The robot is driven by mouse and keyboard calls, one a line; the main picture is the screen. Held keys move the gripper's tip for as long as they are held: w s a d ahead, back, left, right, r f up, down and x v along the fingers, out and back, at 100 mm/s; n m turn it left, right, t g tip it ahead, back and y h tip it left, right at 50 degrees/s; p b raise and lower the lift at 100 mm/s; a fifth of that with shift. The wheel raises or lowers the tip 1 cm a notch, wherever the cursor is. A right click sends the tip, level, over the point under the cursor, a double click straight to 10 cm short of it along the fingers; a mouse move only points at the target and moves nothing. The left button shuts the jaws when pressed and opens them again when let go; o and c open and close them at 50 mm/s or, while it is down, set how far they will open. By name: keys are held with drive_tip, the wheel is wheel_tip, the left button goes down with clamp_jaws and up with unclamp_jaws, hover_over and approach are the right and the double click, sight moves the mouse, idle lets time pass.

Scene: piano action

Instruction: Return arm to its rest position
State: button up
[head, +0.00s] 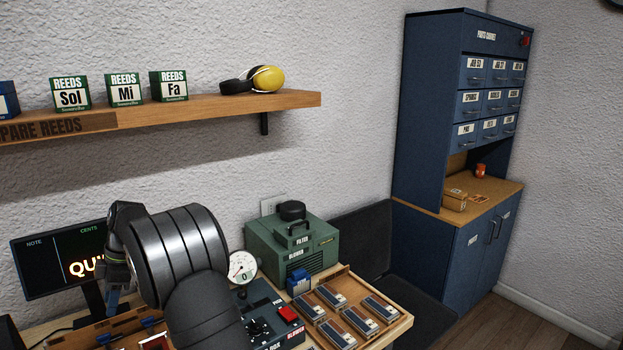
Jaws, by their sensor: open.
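My arm's large silver and black links fill the lower left of the head view. My gripper (112,303) hangs at their left end, pointing down, with bluish fingers in front of the monitor (50,262). It is open, and I see nothing held in it. It is above the left part of the workbench, over a wooden rack (110,330) with dark slots. My arm hides part of the bench and the monitor's right side.
A green filter blower (290,245), a round gauge (243,268) and a control box with a red switch (289,313) stand right of my arm. A wooden tray (398,322) holds several reed blocks. A shelf (290,101) is above; a blue parts cabinet (433,110) stands right.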

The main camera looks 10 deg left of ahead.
sight(103, 336)
drive_tip(key=x, duration=0.8)
drive_tip(key=shift+s+a+f, duration=0.15)
drive_tip(key=shift+a+f, duration=0.05)
drive_tip(key=shift+f, duration=0.15)
drive_tip(key=m+t+y, duration=0.1)
drive_tip(key=m, duration=0.3)
drive_tip(key=shift+s+d, duration=0.1)
drive_tip(key=shift+s, duration=0.05)
drive_tip(key=m+t, duration=0.2)
drive_tip(key=m, duration=0.2)
drive_tip(key=shift+s+m, duration=0.15)
drive_tip(key=shift+m, duration=0.25)
drive_tip(key=shift+s+m+t, duration=0.2)
drive_tip(key=shift+m+t, duration=0.6)
drive_tip(key=shift+m, duration=1.3)
drive_tip(key=shift+s+m+t, duration=0.1)
drive_tip(key=shift+m+t, duration=0.6)
drive_tip(key=shift+m, duration=1.1)
drive_tip(key=shift+m, duration=0.3)
